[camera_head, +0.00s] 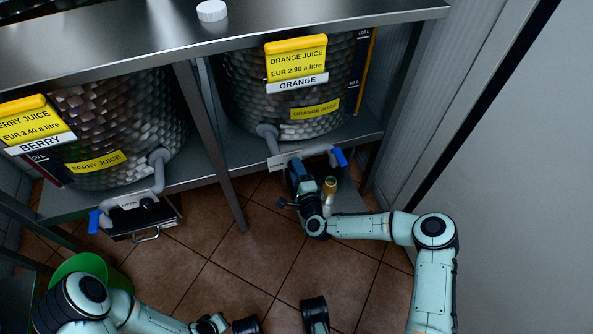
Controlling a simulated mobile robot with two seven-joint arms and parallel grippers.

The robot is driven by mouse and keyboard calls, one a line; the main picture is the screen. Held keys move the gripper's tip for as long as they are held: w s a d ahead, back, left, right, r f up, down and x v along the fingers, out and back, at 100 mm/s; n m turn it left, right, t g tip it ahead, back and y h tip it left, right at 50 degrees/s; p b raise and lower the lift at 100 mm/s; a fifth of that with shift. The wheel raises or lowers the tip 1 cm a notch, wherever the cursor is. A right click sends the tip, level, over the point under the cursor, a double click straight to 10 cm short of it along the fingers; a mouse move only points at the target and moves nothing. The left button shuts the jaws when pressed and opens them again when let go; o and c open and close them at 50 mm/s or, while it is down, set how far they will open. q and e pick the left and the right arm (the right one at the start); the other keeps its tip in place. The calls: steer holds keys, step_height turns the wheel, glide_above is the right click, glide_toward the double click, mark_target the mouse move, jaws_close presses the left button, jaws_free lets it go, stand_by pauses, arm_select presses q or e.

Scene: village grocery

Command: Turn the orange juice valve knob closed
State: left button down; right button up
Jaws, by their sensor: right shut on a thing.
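The orange juice tank (240,65) stands on the right of the metal shelf, with a grey outlet pipe (266,133) at its lower front.
A shelf leg (212,140) stands between the tanks. A green bin (80,266) is at lower left. A tan-topped cylinder (329,186) shows beside my right gripper. Tiled floor lies open in the middle.

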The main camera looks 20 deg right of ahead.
stand_by(0.4)
steer(key=o, duration=1.1)
steer(key=shift+c, duration=0.2)
steer(key=shift+s, duration=0.1)
arm_select(q)
steer(key=shift+h, duration=0.3)
steer(key=r+p, duration=0.1)
steer(key=d+r+p, duration=0.1)
steer(key=r, duration=0.1)
steer(key=s+d+r+p, duration=0.1)
steer(key=shift+r, duration=0.15)
arm_select(e)
steer(key=s, duration=1.3)
steer(key=shift+s+d+r, duration=0.15)
steer(key=shift+d+r, duration=0.05)
steer(key=shift+r, duration=0.1)
